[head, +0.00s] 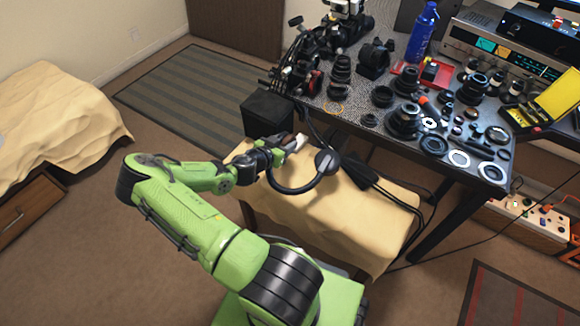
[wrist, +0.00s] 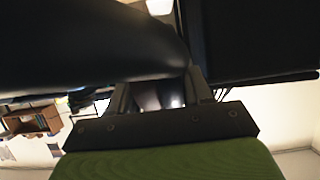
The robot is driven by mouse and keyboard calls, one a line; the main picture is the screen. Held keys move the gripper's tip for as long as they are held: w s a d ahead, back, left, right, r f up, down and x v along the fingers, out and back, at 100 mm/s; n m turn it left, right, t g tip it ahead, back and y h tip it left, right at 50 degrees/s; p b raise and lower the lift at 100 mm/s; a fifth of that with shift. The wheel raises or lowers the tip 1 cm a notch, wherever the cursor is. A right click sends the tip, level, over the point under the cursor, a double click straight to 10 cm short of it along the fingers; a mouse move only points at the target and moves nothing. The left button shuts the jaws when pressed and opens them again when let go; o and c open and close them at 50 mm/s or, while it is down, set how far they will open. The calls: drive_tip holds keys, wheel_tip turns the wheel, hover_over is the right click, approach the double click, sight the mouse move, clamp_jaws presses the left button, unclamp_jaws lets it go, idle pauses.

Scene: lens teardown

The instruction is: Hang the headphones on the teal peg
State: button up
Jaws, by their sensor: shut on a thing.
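The headphones are black, with a curved band and a round ear cup (head: 327,161), over the tan-draped surface in the head view. My gripper (head: 286,146) is shut on the headphones at the left end of the visible curve; the exact grip point is hard to make out. In the wrist view a large, smooth black part of the headphones (wrist: 90,45) fills the upper left, in front of my gripper's fingers (wrist: 160,95). The other ear cup is not clear in the head view. I cannot see a teal peg in either view.
A workbench (head: 370,122) crowded with lenses and rings stands just beyond my gripper. A black box (head: 268,112) is by its left corner. A tan-draped seat or stool (head: 340,215) lies below the headphones, with dark straps or cables beside it. Open floor lies at left.

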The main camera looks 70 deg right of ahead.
drive_tip(key=shift+f+b, duration=1.4)
drive_tip(key=shift+f, duration=2)
drive_tip(key=o, duration=1.2)
drive_tip(key=shift+o, duration=0.2)
drive_tip(key=shift+r+p, duration=0.1)
drive_tip(key=shift+p, duration=0.25)
